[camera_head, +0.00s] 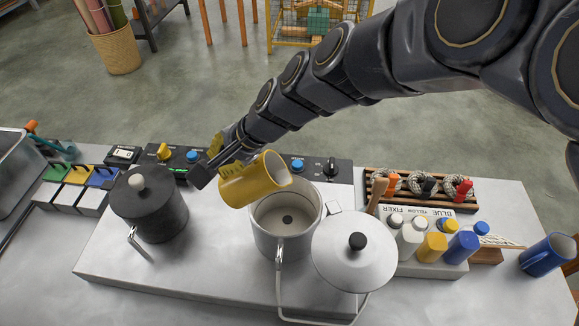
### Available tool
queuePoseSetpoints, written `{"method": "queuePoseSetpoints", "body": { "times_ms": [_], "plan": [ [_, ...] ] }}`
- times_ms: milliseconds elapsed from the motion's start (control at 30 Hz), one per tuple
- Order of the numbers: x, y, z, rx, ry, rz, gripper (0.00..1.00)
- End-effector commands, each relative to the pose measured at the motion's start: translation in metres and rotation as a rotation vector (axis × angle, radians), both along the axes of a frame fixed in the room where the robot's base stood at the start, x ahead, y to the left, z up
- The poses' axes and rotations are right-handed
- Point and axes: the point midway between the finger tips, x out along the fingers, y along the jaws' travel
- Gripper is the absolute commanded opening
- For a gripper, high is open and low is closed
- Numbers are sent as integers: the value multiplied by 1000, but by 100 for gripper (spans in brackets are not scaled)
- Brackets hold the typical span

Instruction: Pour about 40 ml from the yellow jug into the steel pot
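The yellow jug (245,184) is held up in the air, tilted with its open mouth facing right. The mouth is over the left rim of the steel pot (267,240). The pot is open and shows a pale inside with a small dark spot at its bottom. No stream of liquid is visible between jug and pot, and the jug's liquid level cannot be seen. My gripper (222,160) is on the jug's far left side, shut around its handle side; the jug partly hides the fingers.
The pot's lid (354,251) rests right of the pot. A dark lidded pot (149,205) stands left. Bottles in a white box (428,262), wool skeins in a wooden rack (421,202) and a blue mug (548,256) are right. Control knobs line the back.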

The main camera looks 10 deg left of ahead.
Motion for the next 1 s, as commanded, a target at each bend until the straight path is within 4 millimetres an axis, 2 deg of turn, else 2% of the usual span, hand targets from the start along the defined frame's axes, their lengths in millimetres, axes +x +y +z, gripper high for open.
{"method": "queuePoseSetpoints", "body": {
  "times_ms": [1000],
  "plan": [
    [1,-12,0,186,21,-3,0]
  ]
}}
